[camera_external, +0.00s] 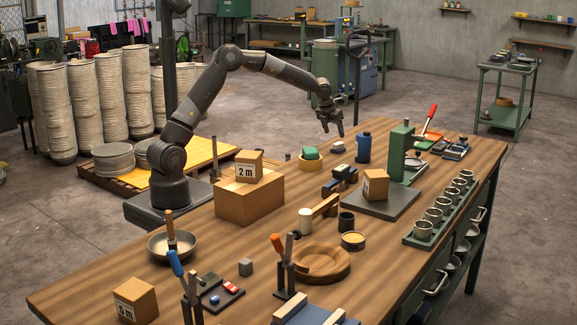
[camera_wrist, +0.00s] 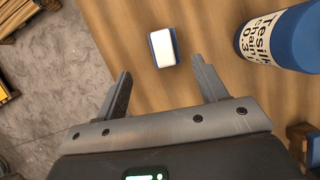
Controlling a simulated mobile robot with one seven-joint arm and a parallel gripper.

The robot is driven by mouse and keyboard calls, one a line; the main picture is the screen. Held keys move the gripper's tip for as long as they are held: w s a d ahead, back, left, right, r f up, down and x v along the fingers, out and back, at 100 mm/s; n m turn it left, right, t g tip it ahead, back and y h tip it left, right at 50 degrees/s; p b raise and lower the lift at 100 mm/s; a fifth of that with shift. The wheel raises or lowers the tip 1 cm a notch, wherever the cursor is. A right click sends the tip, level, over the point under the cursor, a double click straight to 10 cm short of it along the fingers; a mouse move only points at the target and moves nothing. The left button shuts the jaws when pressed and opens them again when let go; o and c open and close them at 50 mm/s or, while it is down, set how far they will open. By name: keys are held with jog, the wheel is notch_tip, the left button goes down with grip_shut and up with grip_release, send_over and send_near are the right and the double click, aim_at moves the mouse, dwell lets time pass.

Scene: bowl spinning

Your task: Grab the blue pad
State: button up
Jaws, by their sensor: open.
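A small pad (camera_wrist: 163,47) with a white top and blue edges lies on the wooden table, near the top middle of the wrist view. In the external view the pad (camera_external: 338,146) is a small pale block at the table's far edge. My gripper (camera_wrist: 161,72) is open and empty, its fingers spread. In the wrist view the pad lies just beyond the fingertips, roughly in line with the gap between them. In the external view my gripper (camera_external: 333,133) points down above the pad, apart from it.
A blue bottle (camera_external: 364,147) stands close to the pad's right; the labelled bottle (camera_wrist: 281,38) also shows in the wrist view. The table's edge and concrete floor lie left in the wrist view.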

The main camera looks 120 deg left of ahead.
aim_at(338, 143)
jog(key=x, duration=0.8)
jog(key=shift+w+r, duration=0.1)
jog(key=shift+w, duration=0.2)
jog(key=shift+c, duration=0.3)
jog(key=c, duration=1)
jog(key=shift+r, duration=0.1)
